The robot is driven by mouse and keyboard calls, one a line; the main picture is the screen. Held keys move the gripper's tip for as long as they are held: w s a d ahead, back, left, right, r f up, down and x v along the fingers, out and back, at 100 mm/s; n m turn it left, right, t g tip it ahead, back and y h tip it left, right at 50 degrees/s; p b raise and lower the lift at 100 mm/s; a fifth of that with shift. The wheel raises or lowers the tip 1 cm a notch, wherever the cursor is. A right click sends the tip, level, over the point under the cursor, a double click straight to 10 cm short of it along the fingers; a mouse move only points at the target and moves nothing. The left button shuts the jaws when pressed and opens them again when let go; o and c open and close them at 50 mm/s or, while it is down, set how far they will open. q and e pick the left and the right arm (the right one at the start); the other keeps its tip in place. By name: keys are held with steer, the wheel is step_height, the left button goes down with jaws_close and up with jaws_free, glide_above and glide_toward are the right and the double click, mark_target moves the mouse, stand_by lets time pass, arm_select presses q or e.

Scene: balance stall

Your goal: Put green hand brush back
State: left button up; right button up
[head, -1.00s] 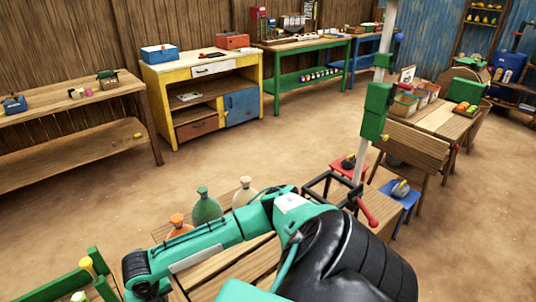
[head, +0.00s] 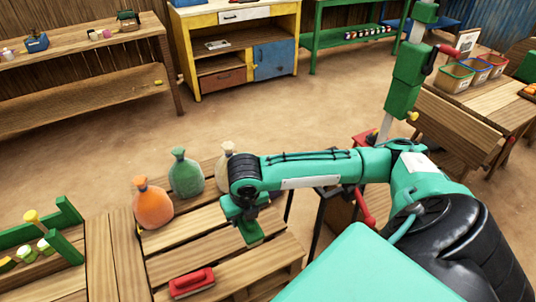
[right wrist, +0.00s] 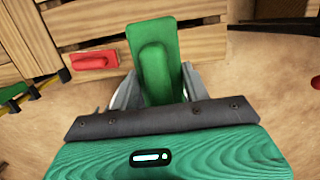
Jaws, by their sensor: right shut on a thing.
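The green hand brush (head: 250,231) is held in my right gripper (head: 243,208), above the slatted wooden pallet top (head: 218,255). In the right wrist view the brush (right wrist: 157,55) sticks out forward between the two fingers (right wrist: 158,92), which are shut on it. A red hand brush (head: 192,282) lies on the slats, to the left of and nearer than the green one. It also shows in the right wrist view (right wrist: 95,61). Whether the green brush touches the slats is hard to tell. My left gripper is not in view.
Orange (head: 152,206), green (head: 187,176) and cream (head: 224,165) bottles stand along the pallet's far side. A green-framed rack (head: 66,248) is at the left. A green-and-white post (head: 405,80) rises at the right. The slats around the red brush are bare.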

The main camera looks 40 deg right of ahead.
step_height(320, 180, down, 19)
steer(key=shift+s+f+b, duration=0.1)
steer(key=shift+f+b, duration=0.05)
steer(key=shift+b, duration=0.6)
steer(key=shift+f, duration=0.2)
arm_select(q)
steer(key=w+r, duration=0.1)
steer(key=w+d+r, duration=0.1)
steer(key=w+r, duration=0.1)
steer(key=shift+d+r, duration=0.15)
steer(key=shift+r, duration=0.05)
arm_select(e)
steer(key=o, duration=0.9)
steer(key=shift+f, duration=0.1)
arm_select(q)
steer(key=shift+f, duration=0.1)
arm_select(e)
steer(key=shift+o, duration=0.2)
